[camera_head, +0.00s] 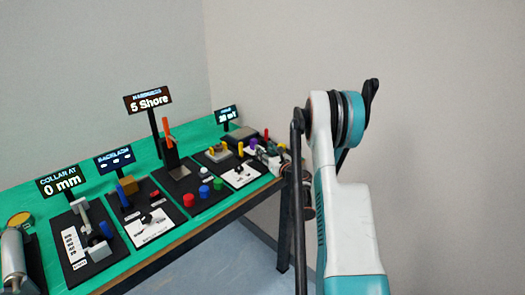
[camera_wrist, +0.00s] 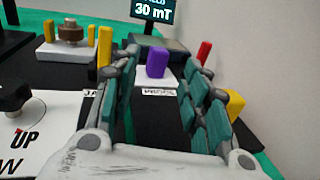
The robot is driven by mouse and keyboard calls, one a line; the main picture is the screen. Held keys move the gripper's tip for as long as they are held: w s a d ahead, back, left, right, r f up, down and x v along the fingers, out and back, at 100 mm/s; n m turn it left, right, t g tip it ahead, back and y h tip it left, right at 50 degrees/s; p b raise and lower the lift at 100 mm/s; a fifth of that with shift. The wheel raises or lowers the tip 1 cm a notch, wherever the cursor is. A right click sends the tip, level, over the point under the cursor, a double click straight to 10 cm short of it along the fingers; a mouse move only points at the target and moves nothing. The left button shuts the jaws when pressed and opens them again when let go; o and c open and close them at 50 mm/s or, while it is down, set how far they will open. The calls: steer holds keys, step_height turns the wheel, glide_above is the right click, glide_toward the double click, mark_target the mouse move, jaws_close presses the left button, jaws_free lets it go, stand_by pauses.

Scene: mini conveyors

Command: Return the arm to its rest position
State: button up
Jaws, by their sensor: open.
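My gripper (camera_wrist: 157,95) fills the lower middle of the wrist view, with its two teal and grey fingers spread apart and open. A purple block (camera_wrist: 155,64) shows between the fingers, beyond them, on a small white plate; nothing is visibly held. In the head view my white and teal arm (camera_head: 345,205) reaches up on the right and bends over at the top. The gripper (camera_head: 268,155) is over the far right end of the green bench (camera_head: 145,180), small and partly hidden among the items there.
A yellow peg (camera_wrist: 104,45), a red peg (camera_wrist: 203,52) and a yellow block (camera_wrist: 235,104) stand close around the fingers. A "30 mT" display (camera_wrist: 153,9) rises behind. Several black stations with displays line the bench to the left. The floor (camera_head: 225,262) in front is clear.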

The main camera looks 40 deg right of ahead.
steer(key=w+a+r+n+g+y, duration=0.1)
steer(key=a+r+n+y, duration=0.1)
steer(key=a+r+n, duration=0.35)
steer(key=w+a+r+n+g+y+p, duration=0.1)
steer(key=a+r+n, duration=0.15)
steer(key=a, duration=0.55)
steer(key=w+a+r+n+g+y, duration=0.1)
steer(key=a+r+n+y, duration=0.2)
steer(key=a, duration=0.4)
steer(key=s+a+r+n+g, duration=0.2)
steer(key=s+a+n, duration=0.2)
steer(key=a+n, duration=0.3)
steer(key=s+a+r+n+g, duration=0.25)
steer(key=s+a+n, duration=0.2)
steer(key=a, duration=0.45)
steer(key=s+a+r+n+g+h+p, duration=0.1)
steer(key=s+a+n, duration=0.3)
steer(key=s+n, duration=0.3)
steer(key=s+a+r+n+g+h+p, duration=0.15)
steer(key=s+a+n, duration=0.3)
steer(key=s, duration=0.45)
steer(key=s+d+f+n+b, duration=0.1)
steer(key=s+f+n, duration=0.1)
steer(key=s, duration=0.5)
steer(key=s+d+f+n+b, duration=0.1)
steer(key=s+d+f+b, duration=0.1)
steer(key=s, duration=0.5)
steer(key=shift+s+f+n+g+h, duration=0.15)
steer(key=shift+s+n+g+h, duration=0.15)
steer(key=shift+n+h, duration=0.1)
